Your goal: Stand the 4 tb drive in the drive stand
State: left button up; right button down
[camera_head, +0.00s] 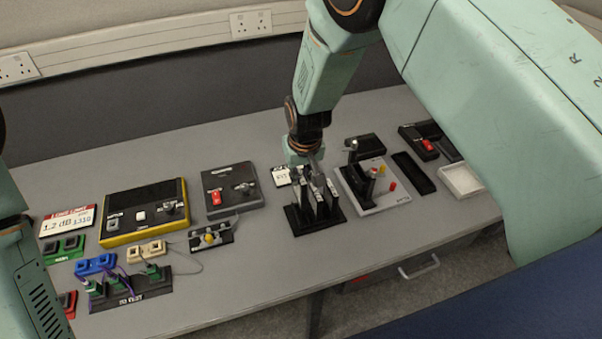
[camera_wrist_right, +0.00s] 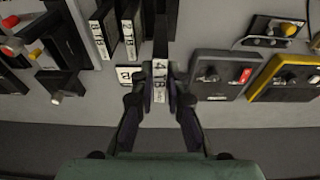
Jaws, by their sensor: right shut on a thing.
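The black drive stand (camera_head: 318,222) is on the bench near its front edge in the head view. Drives with white end labels stand in it; the wrist view shows an 8 TB drive (camera_wrist_right: 99,40) and a 2 TB drive (camera_wrist_right: 129,38). My right gripper (camera_head: 312,160) is over the back of the stand. In the wrist view it (camera_wrist_right: 160,97) is shut on the 4 TB drive (camera_wrist_right: 160,72), label facing the camera. The 4 TB drive lines up beside the others; how deep it sits in the stand is hidden. My left gripper is out of view.
A small white label card (camera_head: 281,177) lies left of the stand's back. A grey board with red and yellow parts (camera_head: 385,205) is close on the right. A dark switch box (camera_head: 228,205) and yellow-edged panel (camera_head: 125,235) are to the left. Bare bench lies in front.

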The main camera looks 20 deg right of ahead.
aim_at(299, 187)
jog(key=shift+w+a+f, duration=0.1)
jog(key=shift+w+f, duration=0.05)
jog(key=shift+f, duration=0.1)
jog(key=shift+f+b, duration=0.35)
jog(key=shift+b, duration=0.05)
jog(key=shift+d+f+b, duration=0.3)
jog(key=shift+f+b, duration=0.2)
jog(key=shift+f, duration=0.1)
jog(key=shift+f+b, duration=0.35)
jog(key=shift+s+a+f+b, duration=0.2)
jog(key=shift+s+f+b, duration=0.05)
jog(key=shift+f+b, duration=0.25)
jog(key=shift+w+f, duration=0.2)
jog(key=shift+f, duration=0.05)
jog(key=shift+w+d, duration=0.1)
jog(key=shift+s, duration=0.2)
jog(key=shift+r, duration=0.15)
jog(key=shift+a, duration=0.2)
jog(key=shift+w, duration=0.1)
jog(key=shift+d+f, duration=0.1)
jog(key=shift+f, duration=0.1)
